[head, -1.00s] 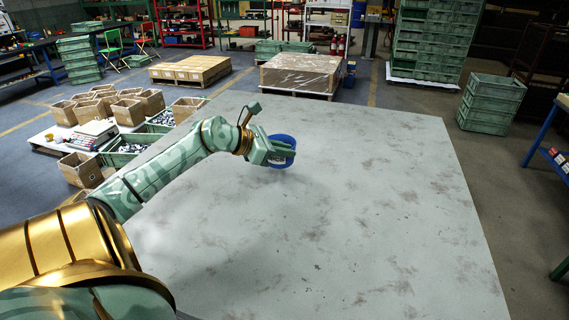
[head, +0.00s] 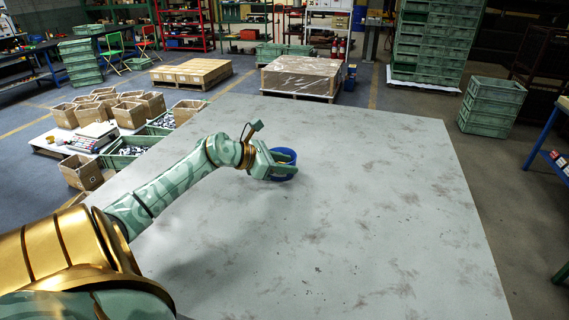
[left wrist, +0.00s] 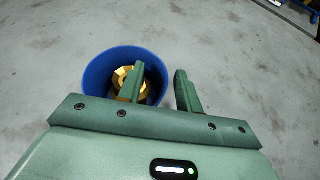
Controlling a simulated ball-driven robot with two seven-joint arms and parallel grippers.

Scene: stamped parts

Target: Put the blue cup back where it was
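The blue cup (head: 284,176) looks upright on the large grey table (head: 360,200), near its far left part. My left gripper (head: 287,163) is at the cup's rim. In the left wrist view the open cup (left wrist: 98,78) shows from above, with something gold-coloured (left wrist: 121,77) inside it. One finger of the left gripper (left wrist: 159,68) is inside the cup and the other is outside, with the cup's wall between them. A gap shows between fingers and wall, so the gripper looks open. My right gripper is not in view.
The table is otherwise bare, with wide free room right of and in front of the cup. Beyond its left edge stand brown boxes (head: 82,171) and green crates (head: 125,150) on the floor. A wrapped pallet (head: 300,75) stands behind the table.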

